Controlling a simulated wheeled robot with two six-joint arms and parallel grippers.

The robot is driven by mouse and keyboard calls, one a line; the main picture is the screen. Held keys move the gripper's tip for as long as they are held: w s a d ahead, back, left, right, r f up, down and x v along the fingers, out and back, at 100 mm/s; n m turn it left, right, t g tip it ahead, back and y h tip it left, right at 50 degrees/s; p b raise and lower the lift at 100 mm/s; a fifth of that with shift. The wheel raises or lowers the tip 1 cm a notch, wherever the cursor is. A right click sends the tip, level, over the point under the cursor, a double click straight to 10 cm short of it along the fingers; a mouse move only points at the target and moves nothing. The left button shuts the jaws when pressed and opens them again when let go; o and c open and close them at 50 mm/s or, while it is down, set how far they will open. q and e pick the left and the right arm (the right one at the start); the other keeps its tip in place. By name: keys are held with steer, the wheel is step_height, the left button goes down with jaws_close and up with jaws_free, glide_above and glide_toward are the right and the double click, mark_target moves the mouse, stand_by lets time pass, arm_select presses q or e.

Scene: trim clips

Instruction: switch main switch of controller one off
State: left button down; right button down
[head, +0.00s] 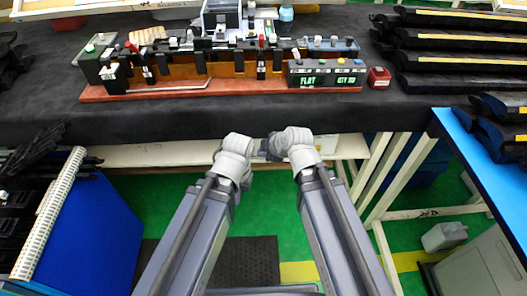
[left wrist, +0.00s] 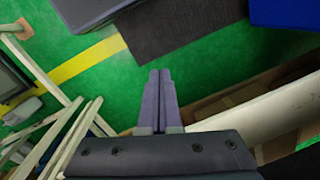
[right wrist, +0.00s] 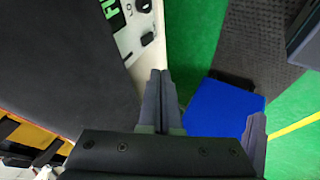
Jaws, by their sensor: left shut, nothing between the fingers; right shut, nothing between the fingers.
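In the right wrist view, a pale controller panel (right wrist: 124,40) shows part of a green display reading "FL" and small black controls (right wrist: 146,38). I cannot read which controller it is, and most of its face is out of frame. My right gripper (right wrist: 161,74) is shut and empty, pointing toward the area just below this panel, apart from it. My left gripper (left wrist: 160,74) is shut and empty over the green floor. In the head view both wrists are close together in front of the table edge; the fingers are hard to see there.
The dark table (head: 180,122) carries a red-brown fixture board (head: 150,91) and a box with green display text (head: 327,78). A pale shelf (head: 150,155) runs under the table. Blue-sided racks stand left (head: 95,235) and right (head: 455,125). Green floor lies between.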

steer(key=shift+s, duration=0.1)
